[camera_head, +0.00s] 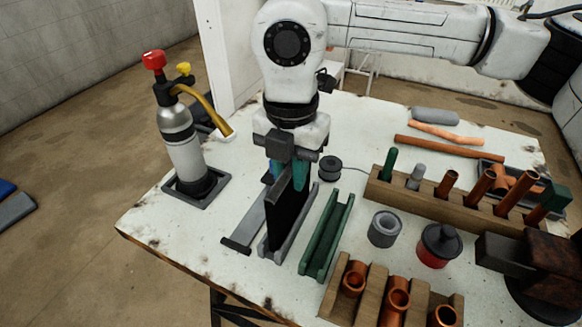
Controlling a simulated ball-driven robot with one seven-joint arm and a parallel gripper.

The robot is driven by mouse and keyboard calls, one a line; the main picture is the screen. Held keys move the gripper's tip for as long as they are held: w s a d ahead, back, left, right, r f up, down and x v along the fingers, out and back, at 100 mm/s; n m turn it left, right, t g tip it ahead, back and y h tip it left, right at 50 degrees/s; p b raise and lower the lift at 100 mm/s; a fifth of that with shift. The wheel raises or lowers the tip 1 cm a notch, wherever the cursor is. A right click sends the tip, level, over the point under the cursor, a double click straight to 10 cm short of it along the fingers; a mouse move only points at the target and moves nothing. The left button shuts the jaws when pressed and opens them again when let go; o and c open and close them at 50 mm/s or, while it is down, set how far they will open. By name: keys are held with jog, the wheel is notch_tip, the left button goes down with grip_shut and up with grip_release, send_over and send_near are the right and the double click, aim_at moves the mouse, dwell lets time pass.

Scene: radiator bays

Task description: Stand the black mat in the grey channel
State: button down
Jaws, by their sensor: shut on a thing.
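The black mat (286,213) stands upright on edge under my gripper (287,176). My gripper is shut on the mat's upper edge, with teal fingers showing at both sides. The grey channel (301,224) lies on the white table directly below, and its walls show on both sides of the mat's lower part. The mat's lower edge appears to be between these walls. The channel's floor is hidden, so I cannot tell whether the mat touches it.
A green channel (327,236) lies close on the right, and a flat grey piece (244,236) lies close on the left. A gas torch (182,145) stands at the left in a grey tray. Wooden racks with copper pipes (420,201) fill the right side.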

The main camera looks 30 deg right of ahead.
jog(key=shift+f, duration=0.3)
jog(key=c, duration=0.9)
grip_release()
jog(key=shift+r, duration=0.1)
jog(key=shift+r+p, duration=1.7)
jog(key=shift+r, duration=1.75)
